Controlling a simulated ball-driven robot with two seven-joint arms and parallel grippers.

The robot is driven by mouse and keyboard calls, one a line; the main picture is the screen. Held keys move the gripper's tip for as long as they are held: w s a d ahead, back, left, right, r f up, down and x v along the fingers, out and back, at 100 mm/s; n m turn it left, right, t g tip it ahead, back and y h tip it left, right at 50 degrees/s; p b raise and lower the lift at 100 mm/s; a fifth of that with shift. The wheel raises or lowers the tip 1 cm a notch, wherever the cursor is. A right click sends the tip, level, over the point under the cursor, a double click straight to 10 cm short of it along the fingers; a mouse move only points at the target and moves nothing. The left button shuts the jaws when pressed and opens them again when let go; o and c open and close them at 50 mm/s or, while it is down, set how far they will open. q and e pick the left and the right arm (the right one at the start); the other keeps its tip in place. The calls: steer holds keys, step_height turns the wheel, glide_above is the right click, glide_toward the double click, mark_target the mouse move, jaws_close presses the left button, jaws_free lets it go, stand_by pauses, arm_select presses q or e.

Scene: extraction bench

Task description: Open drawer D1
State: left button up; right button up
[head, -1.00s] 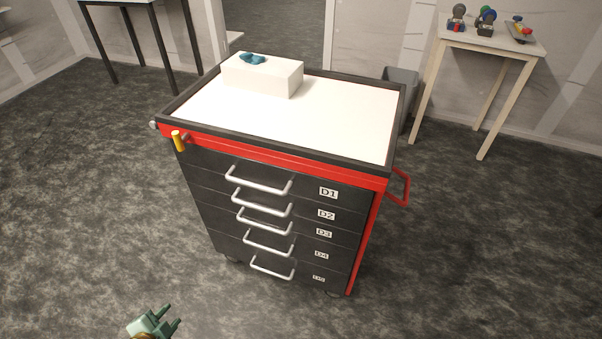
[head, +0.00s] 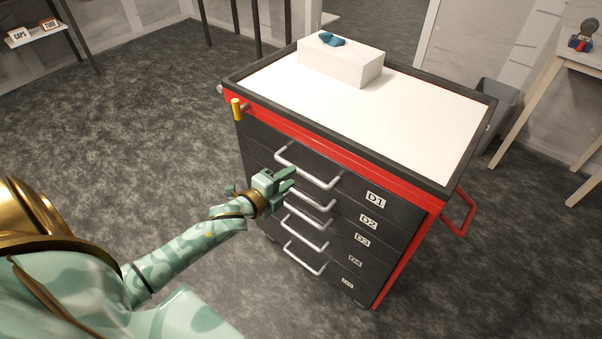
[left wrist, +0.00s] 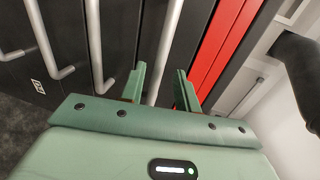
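Drawer D1 (head: 376,200) is the top dark drawer of the red and black cabinet, below the red trim. Its front sits flush, so it is shut. Its pale bar handle (head: 318,181) shows in the head view. My left gripper (head: 289,179) is at the left part of this handle, fingers pointing at the cabinet. In the left wrist view the gripper (left wrist: 161,86) has its two fingers apart, with the D1 handle bar (left wrist: 167,45) showing between them and a gap on each side. I cannot tell how deep the bar lies between the fingers. My right gripper is out of view.
Handles of the lower drawers, such as D2 (head: 315,206), lie close below; my gripper partly hides some. A white box (head: 340,65) stands on the cabinet top. The floor in front is clear.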

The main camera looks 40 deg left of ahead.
mark_target(299, 169)
arm_select(q)
steer(key=b+x, duration=0.1)
steer(key=x, duration=0.3)
steer(key=shift+w+f, duration=0.2)
steer(key=shift+w, duration=0.4)
jaws_close()
steer(key=shift+s, duration=0.1)
